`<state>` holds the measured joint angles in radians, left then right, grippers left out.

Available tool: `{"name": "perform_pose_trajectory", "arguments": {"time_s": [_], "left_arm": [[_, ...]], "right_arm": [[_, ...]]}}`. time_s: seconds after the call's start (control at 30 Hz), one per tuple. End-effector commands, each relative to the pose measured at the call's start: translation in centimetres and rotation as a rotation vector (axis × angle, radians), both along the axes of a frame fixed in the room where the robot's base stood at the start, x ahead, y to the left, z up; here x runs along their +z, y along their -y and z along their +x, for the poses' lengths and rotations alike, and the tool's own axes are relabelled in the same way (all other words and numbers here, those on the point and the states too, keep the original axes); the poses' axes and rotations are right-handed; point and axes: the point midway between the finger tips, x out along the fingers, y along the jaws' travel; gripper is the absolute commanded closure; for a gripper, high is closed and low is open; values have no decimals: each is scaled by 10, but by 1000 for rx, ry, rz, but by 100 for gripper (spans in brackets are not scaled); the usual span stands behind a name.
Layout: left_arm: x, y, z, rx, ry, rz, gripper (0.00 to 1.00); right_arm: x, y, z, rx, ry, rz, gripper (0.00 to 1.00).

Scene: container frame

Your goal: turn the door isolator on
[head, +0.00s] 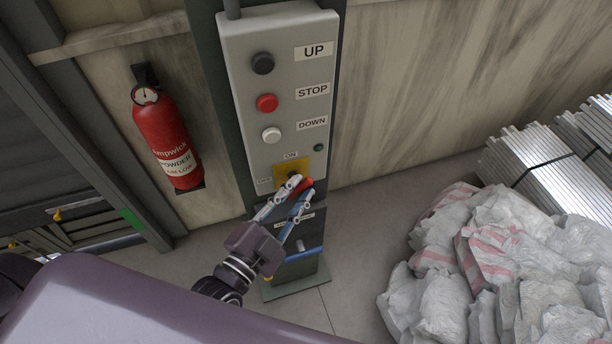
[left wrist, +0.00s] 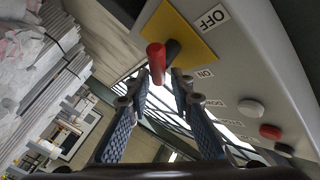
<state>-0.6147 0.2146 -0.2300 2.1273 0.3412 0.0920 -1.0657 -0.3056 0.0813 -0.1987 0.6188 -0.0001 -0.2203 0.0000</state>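The door isolator is a yellow plate (head: 287,166) with a black hub and a red handle (head: 306,184), low on the grey control panel. ON is printed above the plate and OFF at its left. In the left wrist view the red handle (left wrist: 156,62) stands out from the yellow plate (left wrist: 185,30). My left gripper (head: 299,187) is at the handle, partly covering it in the head view. In the left wrist view its fingers (left wrist: 160,78) are apart, with the red handle's end at the gap between the tips. I cannot tell whether they touch it. My right gripper is not in view.
The panel has a black UP button (head: 262,63), a red STOP button (head: 267,103) and a white DOWN button (head: 271,134) above the isolator. A red fire extinguisher (head: 165,135) hangs at the left. White sacks (head: 500,260) and metal bars (head: 555,165) lie at the right.

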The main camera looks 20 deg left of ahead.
Motion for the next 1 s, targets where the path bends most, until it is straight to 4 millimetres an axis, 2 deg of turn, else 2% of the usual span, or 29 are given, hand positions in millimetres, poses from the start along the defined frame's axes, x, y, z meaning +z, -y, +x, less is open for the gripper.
{"name": "perform_pose_trajectory", "arguments": {"time_s": [0.1,0.23,0.57,0.8,1.0], "left_arm": [[3,5,16,0,2,-2,79],[2,8,27,0,1,-2,79],[0,9,31,-1,0,-1,79],[0,9,31,-1,0,-2,100],[0,9,31,-1,3,-4,100]], "right_arm": [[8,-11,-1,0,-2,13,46],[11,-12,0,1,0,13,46],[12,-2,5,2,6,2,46],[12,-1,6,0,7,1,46],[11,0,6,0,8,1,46]]}}
